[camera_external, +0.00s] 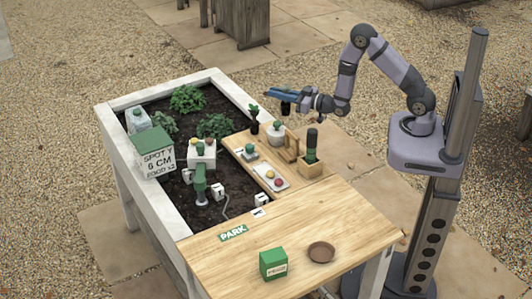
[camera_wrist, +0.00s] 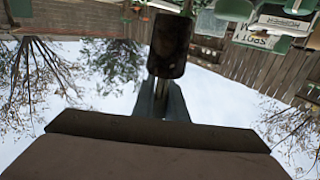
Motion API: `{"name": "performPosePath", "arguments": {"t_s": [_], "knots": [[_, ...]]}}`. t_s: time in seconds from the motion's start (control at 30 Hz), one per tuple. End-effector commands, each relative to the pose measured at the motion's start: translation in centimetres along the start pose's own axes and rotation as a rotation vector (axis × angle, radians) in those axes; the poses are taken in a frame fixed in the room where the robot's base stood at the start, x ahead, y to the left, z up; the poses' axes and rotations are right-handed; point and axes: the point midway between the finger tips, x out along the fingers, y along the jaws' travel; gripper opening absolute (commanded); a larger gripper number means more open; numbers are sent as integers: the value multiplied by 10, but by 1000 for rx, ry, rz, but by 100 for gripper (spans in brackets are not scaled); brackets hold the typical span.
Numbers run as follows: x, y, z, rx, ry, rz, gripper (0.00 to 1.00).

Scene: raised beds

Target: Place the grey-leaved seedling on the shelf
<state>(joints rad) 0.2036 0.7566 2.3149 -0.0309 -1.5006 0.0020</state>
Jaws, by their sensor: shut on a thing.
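My gripper (camera_external: 284,95) is shut on a small dark pot (camera_external: 285,108), held in the air beyond the right long side of the bed. In the wrist view the dark pot (camera_wrist: 168,47) sits at the tips of my gripper (camera_wrist: 161,88). Its plant is hardly visible, so I cannot tell the leaf colour. A green seedling (camera_external: 254,112) in another dark pot stands at the back end of a wooden shelf board (camera_external: 318,190) along the bed's right side. I cannot confirm that this board is the task's shelf.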

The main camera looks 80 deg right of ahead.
Motion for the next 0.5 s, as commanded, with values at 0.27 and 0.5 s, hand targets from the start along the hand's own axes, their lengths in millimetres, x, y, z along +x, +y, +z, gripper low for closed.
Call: {"name": "performPosePath", "arguments": {"t_s": [0.27,0.5], "knots": [[-34,-24,16,0,-10,-35,0],[-76,-64,44,-1,-7,-120,0]]}}
